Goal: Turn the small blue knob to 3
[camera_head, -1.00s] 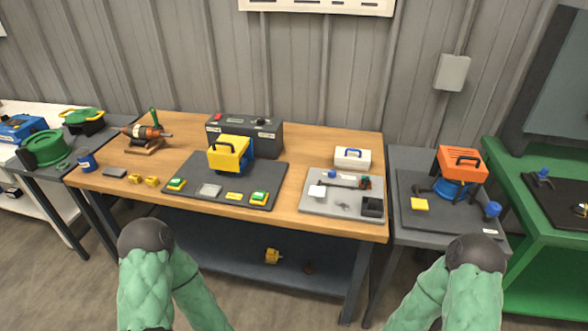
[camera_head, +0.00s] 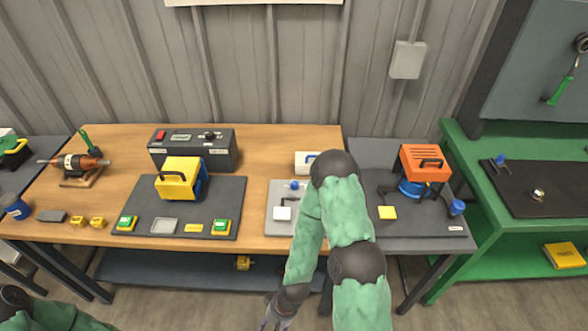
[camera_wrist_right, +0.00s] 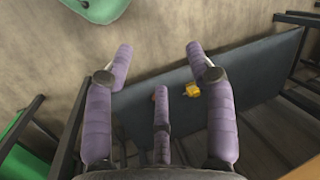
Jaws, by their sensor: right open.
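Several small blue knob-like parts show in the head view: one on the light grey plate (camera_head: 295,184), one at the right edge of the dark mat on the grey table (camera_head: 457,207), and one on the green bench's mat (camera_head: 500,158). I cannot tell which is the small blue knob, and no numbers are readable. My right gripper (camera_head: 274,316) hangs low in front of the wooden table, well below these parts. In the right wrist view its fingers (camera_wrist_right: 159,52) are spread and empty. Part of my left arm shows at the lower left; its gripper is out of frame.
A grey control box (camera_head: 192,150) with a black dial stands behind the yellow-and-blue unit (camera_head: 180,178). An orange unit (camera_head: 424,163) stands on the right grey table. My right arm covers part of the light grey plate (camera_head: 278,226). A lower shelf (camera_head: 165,268) runs under the table.

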